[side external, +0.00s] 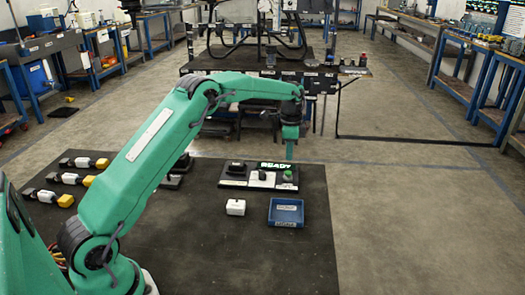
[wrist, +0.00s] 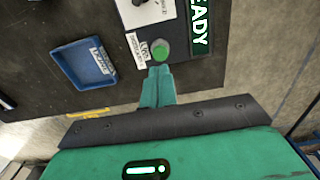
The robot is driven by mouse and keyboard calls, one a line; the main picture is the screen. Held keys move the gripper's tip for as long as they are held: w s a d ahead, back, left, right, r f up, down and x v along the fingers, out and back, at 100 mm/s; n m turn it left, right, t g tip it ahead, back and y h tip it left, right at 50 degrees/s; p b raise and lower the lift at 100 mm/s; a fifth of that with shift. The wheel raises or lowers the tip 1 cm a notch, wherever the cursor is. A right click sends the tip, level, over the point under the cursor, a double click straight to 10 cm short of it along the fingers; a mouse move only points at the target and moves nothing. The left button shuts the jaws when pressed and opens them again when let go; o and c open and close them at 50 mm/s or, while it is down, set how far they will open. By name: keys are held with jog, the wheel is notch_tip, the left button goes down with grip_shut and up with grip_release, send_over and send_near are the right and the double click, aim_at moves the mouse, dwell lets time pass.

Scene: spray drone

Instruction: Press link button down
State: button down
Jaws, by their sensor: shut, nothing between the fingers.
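The link button is a round green button (side external: 288,174) on a small dark panel at the back right of the black work mat. It also shows in the wrist view (wrist: 162,50), beside a white label and the lit READY sign (wrist: 201,25). My gripper (side external: 290,156) is shut and empty, pointing down above the button in the side view. In the wrist view its green fingertips (wrist: 159,70) lie just below the button in the picture. A small gap shows between tip and button in the side view. I cannot tell whether the button is pressed.
A blue tray (side external: 286,212) sits in front of the panel, with a white block (side external: 235,207) to its left. A white panel with a dark knob (side external: 262,177) adjoins the button. Several yellow-and-white connectors (side external: 72,178) lie at the mat's left.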

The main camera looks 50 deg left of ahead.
aim_at(288, 172)
jog(key=shift+f, duration=2.5)
jog(key=shift+s+f, duration=0.1)
jog(key=shift+f, duration=1.2)
notch_tip(288, 172, up, 16)
jog(key=shift+w+f, duration=0.15)
jog(key=shift+w, duration=0.15)
